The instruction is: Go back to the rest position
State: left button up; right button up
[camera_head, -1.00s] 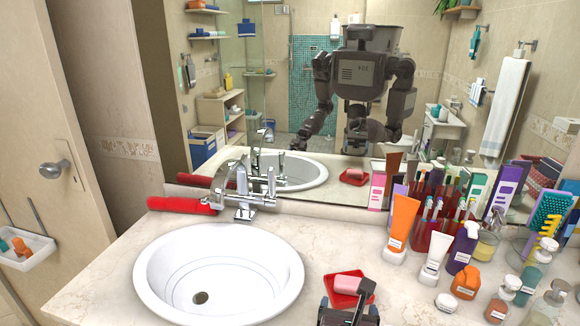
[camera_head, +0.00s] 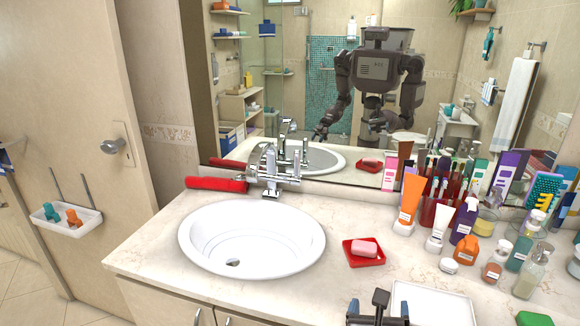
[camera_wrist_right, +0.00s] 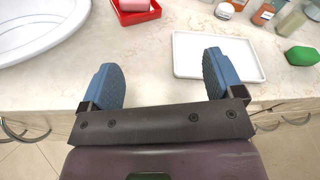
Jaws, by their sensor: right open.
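My right gripper (camera_head: 378,311) shows at the bottom edge of the head view, in front of the counter's front edge. In the right wrist view its two blue fingers (camera_wrist_right: 164,86) are wide apart with nothing between them. A pink soap bar (camera_head: 364,248) lies in a red soap dish (camera_head: 352,259) on the counter, beyond the gripper and apart from it. A white tray (camera_head: 440,297) lies on the counter to the right of the gripper; its middle looks empty.
The white sink (camera_head: 250,262) and chrome faucet (camera_head: 271,180) are at the left. A red cylinder (camera_head: 216,184) lies behind the sink. Tubes and bottles, including an orange tube (camera_head: 410,198), crowd the right side. A green item (camera_head: 533,319) lies near the front edge.

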jog(key=s+d+f+m+g+y, duration=0.1)
jog(key=s+d+f+m, duration=0.2)
jog(key=m, duration=0.8)
jog(key=s+d+f+m+g+y, duration=0.1)
jog(key=s+d+f+m+y, duration=0.1)
jog(key=s+d+f+m, duration=0.2)
jog(key=s+d+f+m+g+y, duration=0.1)
jog(key=s+f+m, duration=0.7)
jog(key=m, duration=1)
notch_tip(320, 180, down, 4)
jog(key=d+y, duration=0.1)
jog(key=d, duration=0.1)
jog(key=shift+s+d+m, duration=0.3)
jog(key=shift+s+m, duration=0.05)
jog(key=shift+m, duration=0.05)
